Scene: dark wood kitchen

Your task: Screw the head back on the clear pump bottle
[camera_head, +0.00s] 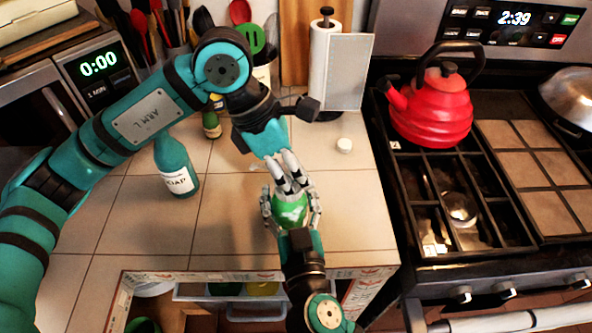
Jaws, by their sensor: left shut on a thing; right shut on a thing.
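The clear pump bottle (290,210) with green content stands over the tiled counter near its front edge. My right gripper (291,202) comes from the front and is shut around the bottle's body, one finger on each side. My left gripper (291,181) reaches down from above and behind, its fingers shut at the bottle's top. The pump head is mostly hidden by these fingers, so I cannot tell whether it is seated on the neck.
A teal soap bottle (174,166) stands to the left, with a small dark green bottle (211,124) behind it. A small white round item (344,145) lies at the right. The stove with a red kettle (432,105) is further right. An open drawer (190,291) is below the counter.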

